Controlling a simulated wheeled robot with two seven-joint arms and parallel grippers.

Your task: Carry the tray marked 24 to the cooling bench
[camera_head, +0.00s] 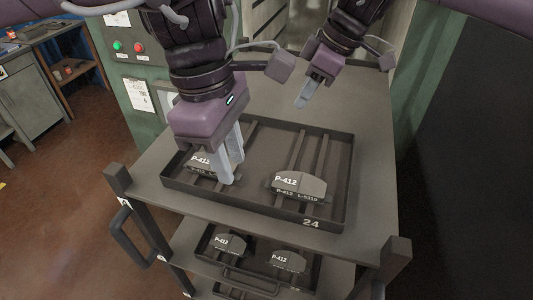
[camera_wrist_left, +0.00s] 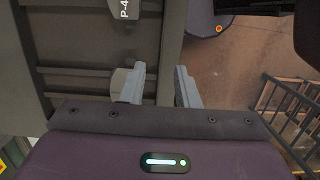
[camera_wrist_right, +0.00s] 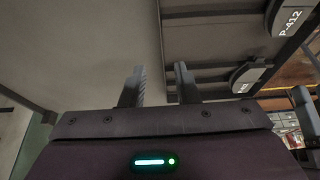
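The tray marked 24 (camera_head: 311,223) is a dark shallow tray lying flat on the top of a grey cart. It holds brake shoes marked P-412: one at right (camera_head: 300,186), another at left (camera_head: 200,163) partly hidden by my left gripper. My left gripper (camera_head: 232,163) is open and points down over the tray's left part; in the left wrist view the tray's side wall (camera_wrist_left: 172,40) lines up between its fingers. My right gripper (camera_head: 301,102) is open and empty, above the cart top behind the tray. In the right wrist view the tray (camera_wrist_right: 205,50) lies at right. The cooling bench is not clearly identifiable.
The cart top (camera_head: 365,110) is bare behind the tray. Corner posts (camera_head: 118,178) and a side handle (camera_head: 130,222) stick out at its front. A lower tray (camera_head: 255,272) holds more shoes. A green cabinet with buttons (camera_head: 138,47) stands behind left, a workbench (camera_head: 35,90) at far left.

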